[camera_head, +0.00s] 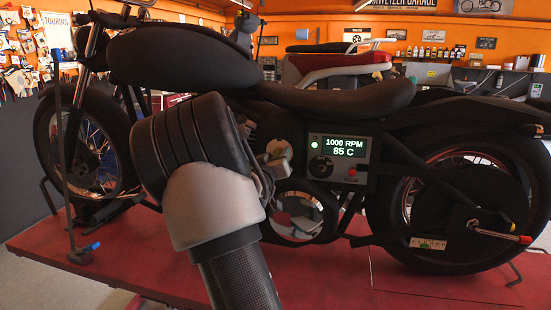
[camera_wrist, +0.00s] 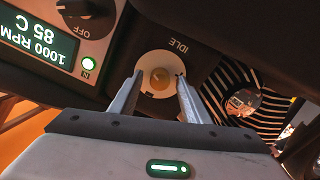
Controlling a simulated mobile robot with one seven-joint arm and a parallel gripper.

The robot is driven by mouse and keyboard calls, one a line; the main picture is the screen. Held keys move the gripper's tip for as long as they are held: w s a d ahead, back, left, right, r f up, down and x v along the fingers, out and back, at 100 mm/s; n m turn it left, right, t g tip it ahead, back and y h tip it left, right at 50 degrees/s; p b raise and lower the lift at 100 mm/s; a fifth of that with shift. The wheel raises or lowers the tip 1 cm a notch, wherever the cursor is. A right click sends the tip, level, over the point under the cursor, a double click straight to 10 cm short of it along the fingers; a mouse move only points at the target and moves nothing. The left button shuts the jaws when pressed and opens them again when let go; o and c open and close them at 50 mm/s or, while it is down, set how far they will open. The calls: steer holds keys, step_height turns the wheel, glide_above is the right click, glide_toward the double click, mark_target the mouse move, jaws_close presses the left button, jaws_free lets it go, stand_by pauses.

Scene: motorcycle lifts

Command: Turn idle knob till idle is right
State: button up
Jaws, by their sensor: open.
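The idle knob (camera_wrist: 160,78) is a small yellowish knob on a pale round plate, with the label IDLE beside it in the wrist view. My gripper (camera_wrist: 155,82) is open, with one finger on each side of the knob; I cannot tell whether they touch it. The display (camera_wrist: 38,42) appears upside down in the wrist view and reads 1000 RPM and 85 C. The head view shows the same display (camera_head: 343,147) on a panel on the motorcycle's side.
A black OFF knob (camera_wrist: 88,12) and a lit green N lamp (camera_wrist: 88,64) are near the display. The head view shows a red button (camera_head: 352,172) on the panel. The black motorcycle (camera_head: 180,55) stands on a red lift platform (camera_head: 320,280).

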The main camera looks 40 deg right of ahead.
steer(key=v, duration=1.7)
steer(key=shift+s+b, duration=0.25)
steer(key=shift+b, duration=0.2)
steer(key=shift+a, duration=0.1)
steer(key=s+a+f+n+y, duration=0.1)
steer(key=s+a+n+y, duration=0.1)
steer(key=a+y, duration=0.65)
steer(key=s+a+f+n+y, duration=0.15)
steer(key=a+y, duration=0.35)
steer(key=a, duration=0.7)
steer(key=s+a+f+n+g, duration=0.1)
steer(key=s+a+g, duration=0.1)
steer(key=s, duration=0.7)
steer(key=s+a+f+n+g, duration=0.1)
steer(key=s+g, duration=0.3)
steer(key=s, duration=0.6)
steer(key=shift+s+a, duration=0.3)
steer(key=shift+a, duration=0.1)
steer(key=shift+f, duration=0.1)
